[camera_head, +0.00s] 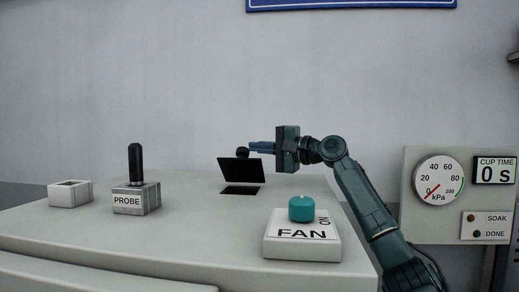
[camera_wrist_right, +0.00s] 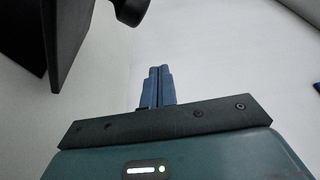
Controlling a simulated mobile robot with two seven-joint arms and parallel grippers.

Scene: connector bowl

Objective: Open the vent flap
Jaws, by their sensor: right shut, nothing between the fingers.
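The vent flap (camera_head: 240,171) is a black plate on the light grey bench top, tilted steeply up above a dark slot (camera_head: 241,190). A round black knob (camera_head: 243,152) shows at its upper edge. My right gripper (camera_head: 252,148) is shut and empty, its blue fingers pointing left right by the knob; I cannot tell whether they touch. In the right wrist view the shut fingers (camera_wrist_right: 157,70) stand upright, with the dark flap (camera_wrist_right: 62,40) at upper left and the knob (camera_wrist_right: 130,9) at the top, apart from the fingertips in the picture. My left gripper is not in view.
A FAN box (camera_head: 302,247) with a teal knob (camera_head: 301,208) stands at the front right. A PROBE block (camera_head: 136,197) with a black handle and a small white box (camera_head: 70,193) stand at left. A gauge panel (camera_head: 438,222) is at right. The bench between PROBE and FAN is clear.

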